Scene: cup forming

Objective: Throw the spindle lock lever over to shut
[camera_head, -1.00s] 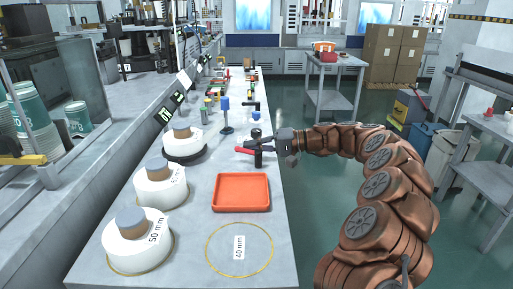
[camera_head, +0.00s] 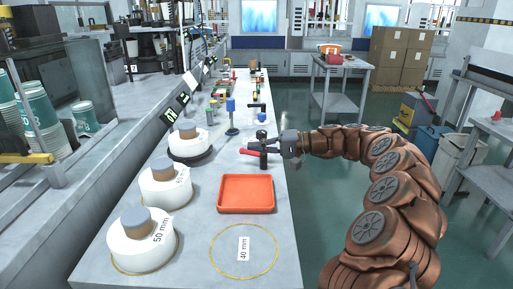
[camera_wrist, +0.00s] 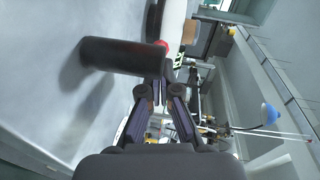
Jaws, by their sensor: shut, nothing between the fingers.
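The spindle lock lever appears to be the red handle (camera_head: 250,152) beside a short black post (camera_head: 263,160), on the bench's right edge behind the orange tray. My gripper (camera_head: 272,145) is shut and empty, close to the post and the red handle from the right. I cannot tell in the head view whether it touches them. In the wrist view, a black cylinder (camera_wrist: 122,57) lies across the picture just beyond my shut gripper (camera_wrist: 165,84). A small red part (camera_wrist: 162,46) shows behind it. Most of the lever is hidden there.
An orange tray (camera_head: 246,209) sits in front of the post. White spools (camera_head: 140,250) stand along the bench's left side. A blue-topped post (camera_head: 231,106) stands behind and left of my gripper. A yellow ring marked 40 mm (camera_head: 218,262) lies empty in front.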

